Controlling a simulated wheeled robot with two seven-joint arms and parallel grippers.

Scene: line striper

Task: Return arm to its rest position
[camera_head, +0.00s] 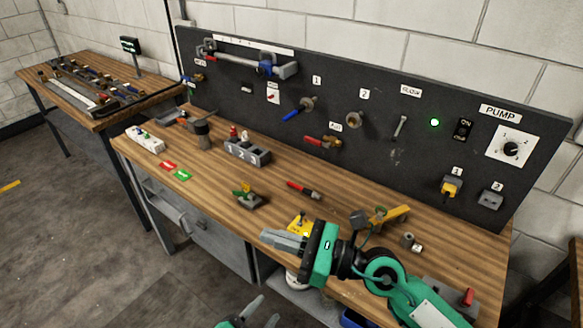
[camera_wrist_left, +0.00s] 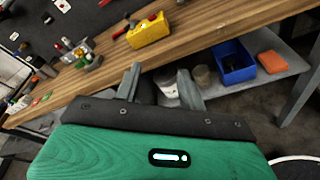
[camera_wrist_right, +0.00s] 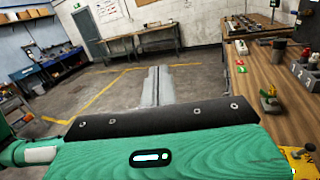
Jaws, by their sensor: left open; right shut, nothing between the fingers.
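My right gripper (camera_head: 265,238) reaches over the front part of the wooden workbench (camera_head: 330,215) in the head view, pointing left. Its fingers are together and empty; they also show closed in the right wrist view (camera_wrist_right: 158,70). My left gripper (camera_head: 264,304) is at the bottom of the head view, low in front of the bench edge. Its fingers stand apart with nothing between them, as the left wrist view (camera_wrist_left: 160,72) also shows. The rest of my left arm is out of the head view.
A yellow block (camera_head: 300,222) lies near my right gripper; a yellow-handled tool (camera_head: 390,214) is behind my right arm. A red-handled tool (camera_head: 304,190) and a green-and-yellow fixture (camera_head: 246,196) lie further back. The black pump panel (camera_head: 380,110) stands behind. A blue bin (camera_wrist_left: 234,62) sits on the lower shelf.

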